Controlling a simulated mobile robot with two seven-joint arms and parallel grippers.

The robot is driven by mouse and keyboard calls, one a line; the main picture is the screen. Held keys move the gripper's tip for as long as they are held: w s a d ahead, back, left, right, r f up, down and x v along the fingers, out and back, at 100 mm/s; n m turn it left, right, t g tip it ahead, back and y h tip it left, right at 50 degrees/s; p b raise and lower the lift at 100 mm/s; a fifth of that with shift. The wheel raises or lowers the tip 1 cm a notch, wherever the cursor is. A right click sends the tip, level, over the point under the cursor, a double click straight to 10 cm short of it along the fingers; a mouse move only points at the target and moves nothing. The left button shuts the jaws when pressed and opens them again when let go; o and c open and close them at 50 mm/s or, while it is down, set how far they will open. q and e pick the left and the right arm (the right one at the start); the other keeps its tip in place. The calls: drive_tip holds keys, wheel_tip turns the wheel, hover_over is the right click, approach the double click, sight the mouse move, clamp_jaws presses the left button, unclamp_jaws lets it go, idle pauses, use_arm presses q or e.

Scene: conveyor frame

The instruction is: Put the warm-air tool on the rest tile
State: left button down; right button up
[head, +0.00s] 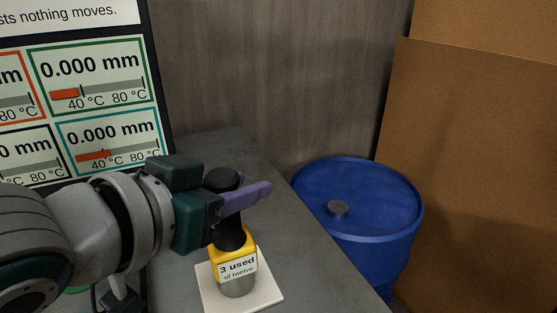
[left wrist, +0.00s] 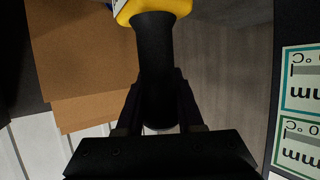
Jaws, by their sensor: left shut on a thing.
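The warm-air tool has a black handle, a yellow body (head: 233,261) labelled "3 used of twelve" and a grey lower end. It stands about upright over the pale rest tile (head: 268,294), its lower end within the tile's outline. I cannot tell whether it touches the tile. My left gripper (head: 240,203) comes in from the left and is shut on the black handle. In the left wrist view the handle (left wrist: 155,65) sits between the fingers of the left gripper (left wrist: 158,100), with the yellow body (left wrist: 155,8) at the top edge. My right gripper is not in view.
The tile lies on a grey table (head: 325,280). A blue drum (head: 375,205) stands just beyond the table's right edge. A display board (head: 95,70) is at the back left, close to my left arm. Brown boxes (head: 480,160) stand at the right.

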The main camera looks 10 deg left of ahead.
use_arm(q)
drive_tip(key=c, duration=1)
unclamp_jaws()
drive_tip(key=shift+f, duration=0.1)
drive_tip(key=o, duration=0.5)
drive_tip(key=shift+c, duration=0.2)
